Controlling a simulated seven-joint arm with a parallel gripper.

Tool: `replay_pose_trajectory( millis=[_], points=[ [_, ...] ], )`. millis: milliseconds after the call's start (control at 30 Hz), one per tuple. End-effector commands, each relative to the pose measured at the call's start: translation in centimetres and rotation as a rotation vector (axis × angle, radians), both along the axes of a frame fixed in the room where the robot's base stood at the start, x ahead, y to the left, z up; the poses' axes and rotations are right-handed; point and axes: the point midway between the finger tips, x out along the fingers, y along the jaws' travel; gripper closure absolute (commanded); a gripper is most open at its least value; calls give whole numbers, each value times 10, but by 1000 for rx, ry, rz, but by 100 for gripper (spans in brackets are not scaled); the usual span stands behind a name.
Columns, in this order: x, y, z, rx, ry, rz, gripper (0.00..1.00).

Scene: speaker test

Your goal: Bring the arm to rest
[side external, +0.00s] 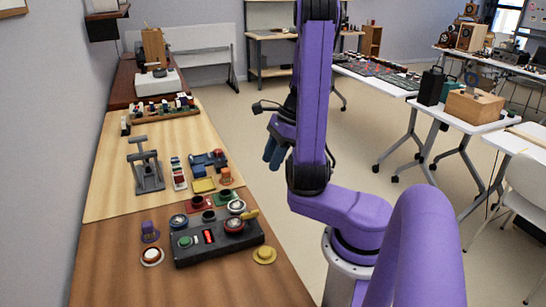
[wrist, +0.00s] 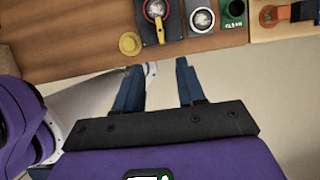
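My purple arm stands beside the workbench. My gripper (side external: 272,153) hangs in the air to the right of the bench edge, its blue fingers pointing down. In the wrist view my gripper (wrist: 158,65) has its two fingers well apart with nothing between them. Beyond the fingertips lies the bench edge, with floor below the fingers. The gripper touches nothing that I can see.
A black control box (side external: 188,258) with buttons and a red switch sits on the brown bench (side external: 225,288). A yellow button (side external: 264,255) is beside it. A grey press (side external: 148,178) stands farther back. Tables with speakers and boxes are at right. Floor between is clear.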

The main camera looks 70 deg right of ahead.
Motion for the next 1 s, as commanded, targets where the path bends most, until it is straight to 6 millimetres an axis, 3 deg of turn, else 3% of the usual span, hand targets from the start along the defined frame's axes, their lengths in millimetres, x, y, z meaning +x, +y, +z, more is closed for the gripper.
replay_pose_trajectory(
  millis=[300,467,1000],
  points=[
    [0,0,0,-2,0,6,61],
    [7,6,1,-18,-2,108,61],
    [38,60,6,-143,-45,910,61]
  ],
)
